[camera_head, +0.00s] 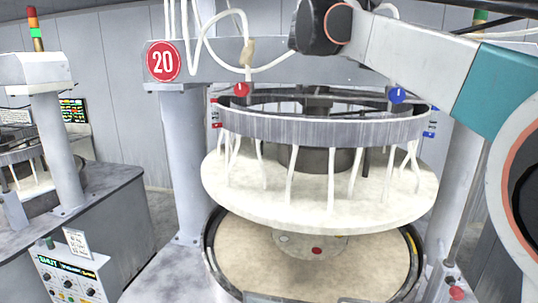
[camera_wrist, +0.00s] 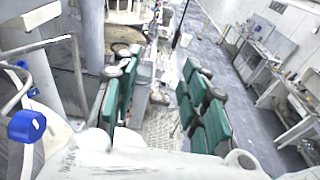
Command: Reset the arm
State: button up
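My arm (camera_head: 415,50) reaches in from the right edge of the head view and crosses the upper right, in front of the polishing machine. It is white with a teal band and dark, orange-ringed joints. My gripper is outside the head view. In the wrist view my gripper (camera_wrist: 161,75) has its two green-padded fingers spread apart, with a clear gap between them. Nothing is held in the gap; a light, cluttered floor area shows through it.
The machine's upper ring (camera_head: 330,133) hangs over a pale disc (camera_head: 300,205) and a lower platen (camera_head: 270,265). A grey column (camera_head: 185,165) stands left of them.

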jog(key=s+f+m+t+y+b, duration=0.25)
jog(key=s+f+y+b, duration=0.4)
jog(key=f, duration=1.35)
jog(key=s+f+m+t+y+b, duration=0.1)
jog(key=s+f+m+t+b, duration=0.15)
jog(key=f+b, duration=1.15)
jog(key=s+a+f+m+t+y+b, duration=0.2)
jog(key=s+a+f+m+b, duration=0.1)
jog(key=f, duration=1)
jog(key=s+a+f+m+t+y+b, duration=0.2)
jog(key=s+a+f+m+y+b, duration=0.1)
jog(key=f, duration=1.1)
jog(key=s+a+f+m+t+y+b, duration=0.1)
jog(key=s+a+f+m+y+b, duration=0.2)
jog(key=f, duration=1.1)
jog(key=shift+s+a+m+t+b, duration=0.45)
jog(key=shift+s+a+m, duration=0.2)
jog(key=shift+a, duration=0.35)
